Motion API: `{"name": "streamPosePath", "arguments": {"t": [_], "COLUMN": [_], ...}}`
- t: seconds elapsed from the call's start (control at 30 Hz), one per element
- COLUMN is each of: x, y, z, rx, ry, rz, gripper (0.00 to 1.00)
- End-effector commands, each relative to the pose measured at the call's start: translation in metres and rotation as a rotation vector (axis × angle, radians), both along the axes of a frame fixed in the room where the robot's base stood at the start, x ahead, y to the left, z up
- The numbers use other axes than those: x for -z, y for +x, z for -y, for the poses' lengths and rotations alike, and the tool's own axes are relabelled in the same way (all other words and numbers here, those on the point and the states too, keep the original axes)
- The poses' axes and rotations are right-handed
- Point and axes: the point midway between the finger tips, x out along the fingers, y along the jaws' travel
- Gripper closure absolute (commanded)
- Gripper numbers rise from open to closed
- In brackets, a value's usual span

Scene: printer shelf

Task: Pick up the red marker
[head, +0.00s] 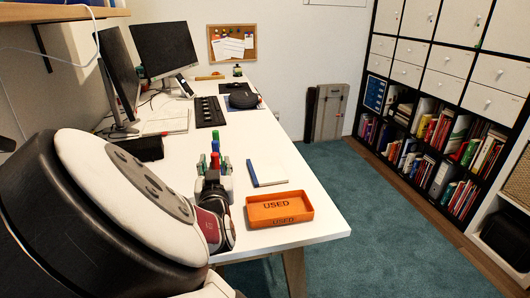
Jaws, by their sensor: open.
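My gripper (213,178) is low over the near part of the desk, just in front of the markers in the head view. Its fingers are open and point away toward them. I cannot tell whether the red marker is between the fingers or just beyond them.
An orange tray marked USED (280,209) sits at the desk's near right corner. A white notepad with a blue edge (268,173) lies behind it. The desk (297,160) is clear at right.

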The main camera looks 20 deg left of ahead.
Motion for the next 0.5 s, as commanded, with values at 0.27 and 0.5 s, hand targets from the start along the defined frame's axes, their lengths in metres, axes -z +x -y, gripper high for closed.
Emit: {"name": "streamPosePath", "arguments": {"t": [0.27,0.5], "x": [0.0008,0.0007], "y": [0.0146,0.0143], "z": [-0.0075,-0.0073], "rx": [0.0,0.0], "ry": [0.0,0.0], "rz": [-0.001,-0.001], "gripper": [0.59,0.84]}}
